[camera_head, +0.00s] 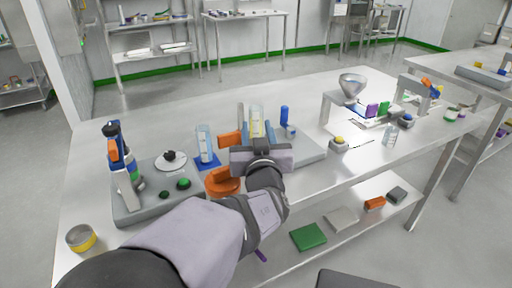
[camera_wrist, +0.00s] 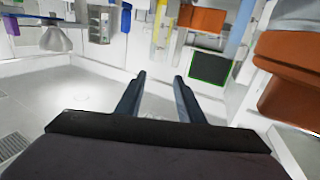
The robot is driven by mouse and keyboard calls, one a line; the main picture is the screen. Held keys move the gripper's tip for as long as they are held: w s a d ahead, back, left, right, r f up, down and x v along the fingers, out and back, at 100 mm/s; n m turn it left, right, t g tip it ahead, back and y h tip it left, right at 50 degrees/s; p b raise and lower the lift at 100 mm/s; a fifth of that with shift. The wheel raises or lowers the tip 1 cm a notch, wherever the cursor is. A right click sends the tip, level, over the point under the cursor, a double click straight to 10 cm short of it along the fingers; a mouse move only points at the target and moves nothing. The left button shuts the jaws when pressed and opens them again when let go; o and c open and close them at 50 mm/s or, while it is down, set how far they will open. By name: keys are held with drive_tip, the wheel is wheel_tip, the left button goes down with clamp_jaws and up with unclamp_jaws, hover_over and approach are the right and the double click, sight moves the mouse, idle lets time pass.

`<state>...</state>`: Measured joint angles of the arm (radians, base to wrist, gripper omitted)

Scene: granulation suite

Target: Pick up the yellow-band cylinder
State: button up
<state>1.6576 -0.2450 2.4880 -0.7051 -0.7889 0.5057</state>
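A tall clear cylinder with yellow on it (camera_head: 257,121) stands upright on the bench, just beyond my gripper (camera_head: 261,148). Its lower part is hidden behind the gripper. In the wrist view, which looks upside down, a yellowish upright strip (camera_wrist: 160,22) at the top centre seems to be this cylinder. My gripper (camera_wrist: 160,75) is open there, with two dark fingers apart and nothing between them. The cylinder appears beyond the fingertips, not clasped. A second clear cylinder on a blue base (camera_head: 205,145) stands to the left; it also shows in the wrist view (camera_wrist: 239,28).
Orange blocks (camera_head: 229,139) and an orange round piece (camera_head: 222,181) are close to my gripper's left. A grey tray (camera_head: 312,147) with a blue bottle (camera_head: 284,116) lies right. A funnel stand (camera_head: 352,88) is farther right; a yellow-banded tin (camera_head: 80,238) is front left.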

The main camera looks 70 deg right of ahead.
sight(257, 113)
drive_tip(key=shift+s+f+p+x, duration=0.1)
drive_tip(key=shift+f+p+x, duration=0.15)
drive_tip(key=shift+p+x, duration=1.3)
drive_tip(key=shift+s+f+p+x, duration=0.1)
drive_tip(key=shift+f+p+x, duration=0.1)
drive_tip(key=shift+p+x, duration=1.3)
drive_tip(key=shift+s+f+p+x, duration=0.1)
drive_tip(key=shift+f+p+x, duration=0.15)
drive_tip(key=shift+p+x, duration=1.3)
drive_tip(key=shift+w+d+b, duration=0.2)
drive_tip(key=shift+d+b, duration=0.3)
clamp_jaws()
drive_tip(key=shift+r, duration=0.15)
